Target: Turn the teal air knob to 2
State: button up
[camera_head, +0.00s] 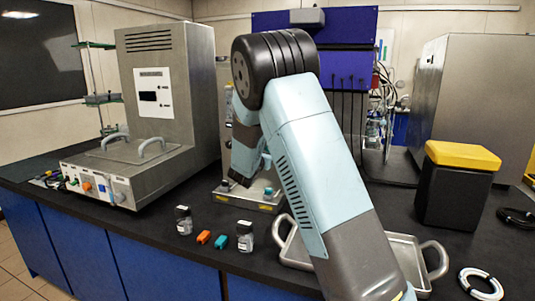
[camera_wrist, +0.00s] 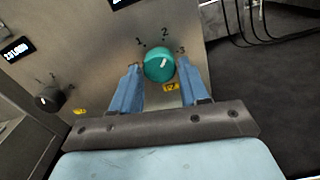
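The teal knob (camera_wrist: 155,69) sits on a grey metal panel in the wrist view, with the marks 1, 2 and 3 around its upper side. Its white pointer line slants up and right, apparently between 2 and 3. My gripper (camera_wrist: 159,68) is open, with one blue finger on each side of the knob. Small gaps seem to show between fingers and knob; whether either touches cannot be told. In the head view a small teal knob (camera_head: 268,191) shows on the low panel beyond my arm, which hides much of that reactor.
A black knob (camera_wrist: 47,99) with its own scale is to the left on the panel. In the head view, vials (camera_head: 184,222), an orange block (camera_head: 203,237) and a teal block (camera_head: 221,242) lie on the bench before the panel. A metal tray (camera_head: 292,246) is close right.

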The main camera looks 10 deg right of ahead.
jog(key=c, duration=0.6)
jog(key=shift+n, duration=1.2)
jog(key=o, duration=1)
jog(key=shift+o, duration=0.2)
jog(key=v, duration=1.4)
